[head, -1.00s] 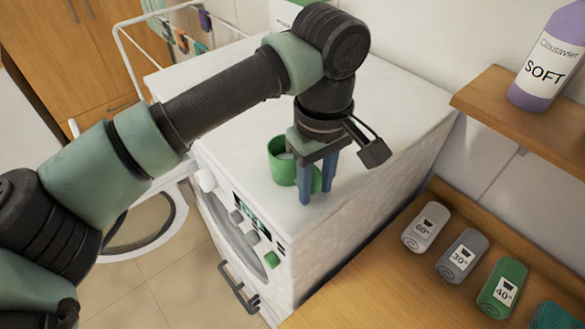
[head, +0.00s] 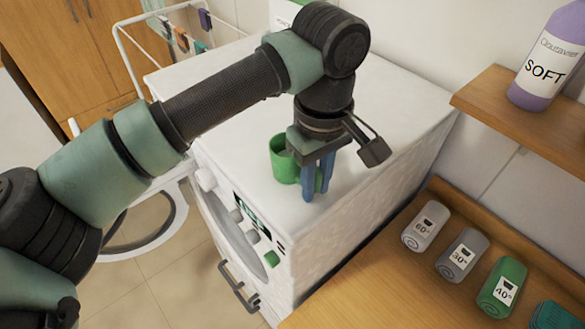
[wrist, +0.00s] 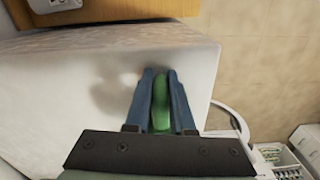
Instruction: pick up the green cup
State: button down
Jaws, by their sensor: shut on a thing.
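The green cup (head: 284,162) stands upright on top of the white washing machine (head: 400,85), near its front edge. My gripper (head: 318,192) points down at the cup's right side. Its blue fingers are shut on a green part of the cup, which looks like its handle. In the wrist view this green part (wrist: 161,100) lies between the two fingers (wrist: 161,78). The rest of the cup is hidden there behind my gripper's body. I see no clear gap between the cup and the machine top.
A wooden counter (head: 345,300) at the right holds rolled towels, including a green one (head: 502,286). A purple SOFT bottle (head: 547,62) stands on a shelf above. The machine's round door (head: 150,230) hangs open at the left.

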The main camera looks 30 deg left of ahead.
jog(key=shift+r, duration=0.1)
dwell(0.7)
jog(key=shift+r+b, duration=1.6)
jog(key=shift+r, duration=3.25)
